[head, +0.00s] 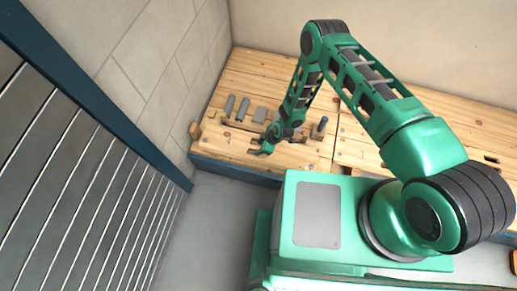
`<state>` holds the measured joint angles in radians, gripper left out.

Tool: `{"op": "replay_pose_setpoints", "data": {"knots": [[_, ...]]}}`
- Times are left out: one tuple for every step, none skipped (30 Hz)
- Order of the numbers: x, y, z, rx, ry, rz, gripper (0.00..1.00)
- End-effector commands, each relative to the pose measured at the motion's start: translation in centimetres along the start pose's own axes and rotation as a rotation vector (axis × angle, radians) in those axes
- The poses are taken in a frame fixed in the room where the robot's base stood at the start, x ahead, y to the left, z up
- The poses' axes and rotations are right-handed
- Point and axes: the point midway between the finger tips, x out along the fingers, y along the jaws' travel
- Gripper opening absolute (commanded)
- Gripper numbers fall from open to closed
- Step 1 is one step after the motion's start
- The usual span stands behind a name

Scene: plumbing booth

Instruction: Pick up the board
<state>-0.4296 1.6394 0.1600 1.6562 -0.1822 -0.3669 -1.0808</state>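My green arm reaches over the wooden workbench (350,155). My gripper (259,151) is low over the bench's front part, pointing down and left. It is small here, and I cannot tell whether its fingers are apart or closed. I see nothing clearly held in it. No separate board can be picked out with certainty. Several flat grey pieces (243,108) lie or stand in a row on the bench, behind and left of my gripper. A small wooden block (194,130) is at the bench's left front corner.
A dark blue upright item (322,124) stands on the bench right of my gripper. A pale block wall (165,50) closes off the left. A grey slatted panel with a blue frame (90,190) fills the left foreground. Grey floor (215,225) is clear before the bench.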

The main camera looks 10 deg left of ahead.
Motion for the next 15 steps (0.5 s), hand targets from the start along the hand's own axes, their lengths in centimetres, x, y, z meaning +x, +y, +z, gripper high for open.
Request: {"op": "replay_pose_setpoints", "data": {"knots": [[-0.01,0.0,-0.01,0.0,0.0,0.0,0.39],[0.0,0.0,0.0,0.0,0.0,0.0,0.39],[0.01,0.0,0.0,0.0,0.0,0.0,0.39],[0.02,0.0,0.01,0.0,0.0,0.0,0.39],[0.04,0.0,0.01,0.0,0.0,0.0,0.39],[0.07,0.0,0.02,0.0,0.0,0.0,0.39],[0.1,0.0,0.03,0.0,0.0,0.0,0.39],[0.13,0.0,0.04,0.0,0.0,0.0,0.39],[0.17,0.0,0.06,0.0,0.0,0.0,0.39],[0.21,0.01,0.07,0.0,0.0,0.0,0.39],[0.24,0.01,0.08,0.0,0.001,0.0,0.39],[0.29,0.01,0.1,0.0,0.001,0.0,0.39],[0.33,0.01,0.11,0.0,0.001,0.0,0.39],[0.36,0.02,0.12,0.0,0.001,0.0,0.39],[0.4,0.02,0.13,0.0,0.001,0.0,0.39]]}}
